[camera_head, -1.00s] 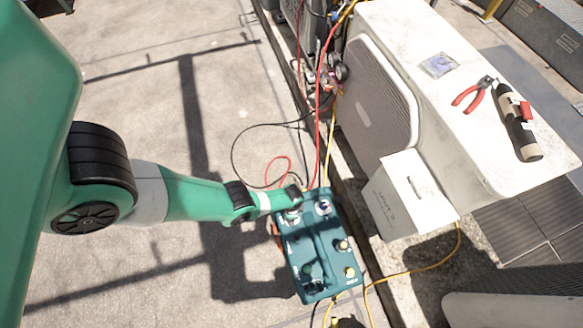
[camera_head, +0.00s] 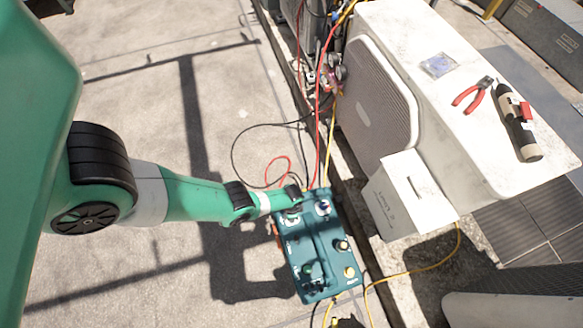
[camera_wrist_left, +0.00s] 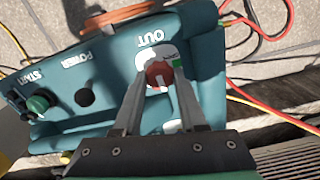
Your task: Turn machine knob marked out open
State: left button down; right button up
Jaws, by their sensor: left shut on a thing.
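The teal machine (camera_head: 312,237) stands on the concrete below the end of my left arm. In the left wrist view, the machine (camera_wrist_left: 195,35) shows the labels OUT, POWER and START. A red knob (camera_wrist_left: 158,74) sits beside the OUT label, on a white plate with a green patch. My left gripper (camera_wrist_left: 158,78) has its two fingers on either side of the red knob and is shut on it. In the head view the left gripper (camera_head: 292,208) is over the machine's upper left corner, and the OUT knob is hidden there. My right gripper is not in view.
Red and yellow hoses (camera_head: 332,150) run to the machine. Open concrete lies to the left.

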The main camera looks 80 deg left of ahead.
pick_arm(q)
jog(key=n, duration=0.3)
jog(key=shift+n, duration=0.3)
jog(key=n, duration=0.9)
jog(key=shift+b, duration=0.35)
jog(key=shift+n, duration=1.7)
jog(key=shift+c, duration=2.3)
grip_release()
jog(key=shift+r, duration=0.1)
